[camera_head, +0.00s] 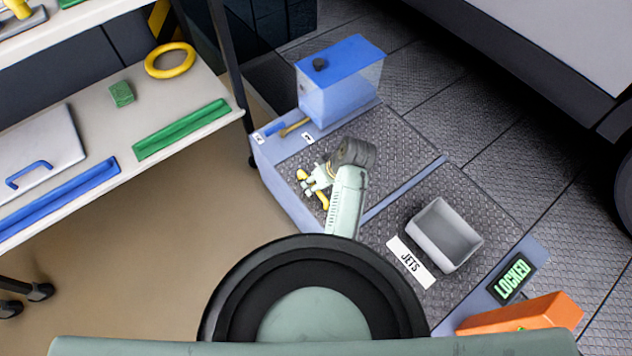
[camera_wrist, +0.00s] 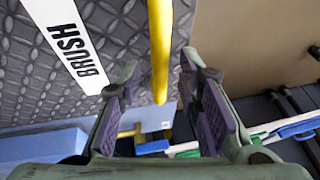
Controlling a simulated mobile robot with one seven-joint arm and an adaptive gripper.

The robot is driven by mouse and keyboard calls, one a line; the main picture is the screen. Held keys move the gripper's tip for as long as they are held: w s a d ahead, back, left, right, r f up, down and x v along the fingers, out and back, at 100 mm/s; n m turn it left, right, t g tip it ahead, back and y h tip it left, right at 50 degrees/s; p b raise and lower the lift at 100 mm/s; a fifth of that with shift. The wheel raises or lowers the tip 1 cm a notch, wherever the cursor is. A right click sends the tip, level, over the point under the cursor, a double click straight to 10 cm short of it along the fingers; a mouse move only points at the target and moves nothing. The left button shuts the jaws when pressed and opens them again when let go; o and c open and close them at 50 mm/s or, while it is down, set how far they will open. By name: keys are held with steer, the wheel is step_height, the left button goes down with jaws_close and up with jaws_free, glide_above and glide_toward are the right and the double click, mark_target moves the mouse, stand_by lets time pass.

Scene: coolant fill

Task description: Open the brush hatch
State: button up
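The brush hatch is a dark, diamond-patterned plate (camera_head: 405,150) on the blue unit in the head view. It lies flat, as far as I can tell. In the wrist view the plate (camera_wrist: 110,25) bears a white BRUSH label (camera_wrist: 68,42). A yellow bar handle (camera_head: 323,199) stands at its near left side, partly hidden by my gripper (camera_head: 315,182). In the wrist view the yellow handle (camera_wrist: 160,45) runs between the two purple-padded fingers of my gripper (camera_wrist: 162,75). The fingers are apart, with gaps visible on both sides of the handle.
A translucent blue tank (camera_head: 342,85) stands at the plate's far edge. A grey bin (camera_head: 443,235) sits on the neighbouring plate beside a JETS label (camera_head: 411,262). A LOCKED display (camera_head: 511,279) and an orange box (camera_head: 520,313) are at right. A shelf (camera_head: 205,85) stands left.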

jaws_close()
stand_by(0.6)
